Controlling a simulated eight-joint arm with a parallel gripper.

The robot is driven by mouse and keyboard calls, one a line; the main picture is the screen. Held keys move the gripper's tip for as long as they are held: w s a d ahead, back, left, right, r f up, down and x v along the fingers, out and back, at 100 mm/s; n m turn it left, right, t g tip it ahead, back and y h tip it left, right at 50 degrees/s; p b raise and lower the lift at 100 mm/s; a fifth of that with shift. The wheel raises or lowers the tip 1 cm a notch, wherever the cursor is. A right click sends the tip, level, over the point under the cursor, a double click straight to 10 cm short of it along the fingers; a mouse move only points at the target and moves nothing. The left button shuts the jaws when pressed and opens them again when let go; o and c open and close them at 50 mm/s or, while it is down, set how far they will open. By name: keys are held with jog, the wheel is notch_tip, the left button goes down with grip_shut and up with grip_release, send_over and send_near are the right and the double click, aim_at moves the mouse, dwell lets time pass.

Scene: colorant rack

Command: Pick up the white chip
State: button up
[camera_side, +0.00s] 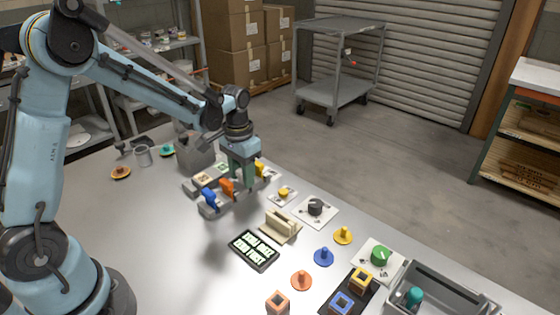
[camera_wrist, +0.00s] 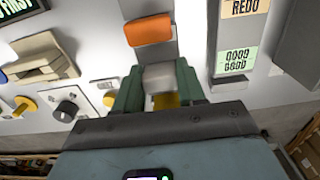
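My gripper (camera_side: 240,172) is low over the far right part of the colorant rack (camera_side: 190,185) in the side view. In the wrist view its green fingertips (camera_wrist: 158,82) stand on either side of the white chip (camera_wrist: 158,74). The fingers hide the chip's side edges, so I cannot tell whether they press on it. The white chip is hidden in the side view. An orange chip (camera_side: 227,187) stands beside the gripper, and a blue chip (camera_side: 210,199) is further left. A yellow chip (camera_side: 260,169) is just behind the fingers and shows partly in the wrist view (camera_wrist: 165,101).
A grey bin (camera_side: 195,152) stands behind the rack. A beige slotted holder (camera_side: 281,225), a black sign (camera_side: 254,250) and a plate with a black knob (camera_side: 315,208) lie right of it. Coloured pegs and a grey tray (camera_side: 455,287) are further right. The front left table is clear.

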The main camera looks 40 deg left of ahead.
jog(key=shift+c, duration=0.7)
jog(key=shift+r, duration=0.1)
jog(key=shift+r, duration=0.55)
jog(key=r, duration=0.1)
jog(key=d+r, duration=0.1)
jog(key=r, duration=0.1)
jog(key=shift+s+r, duration=0.2)
jog(key=s+d+r, duration=0.1)
jog(key=d+r, duration=0.1)
jog(key=d, duration=0.5)
jog(key=s+d+r, duration=0.1)
jog(key=d+r, duration=0.2)
jog(key=d, duration=0.4)
jog(key=shift+s+d+r, duration=0.25)
jog(key=shift+s+r, duration=0.1)
jog(key=shift+f, duration=0.1)
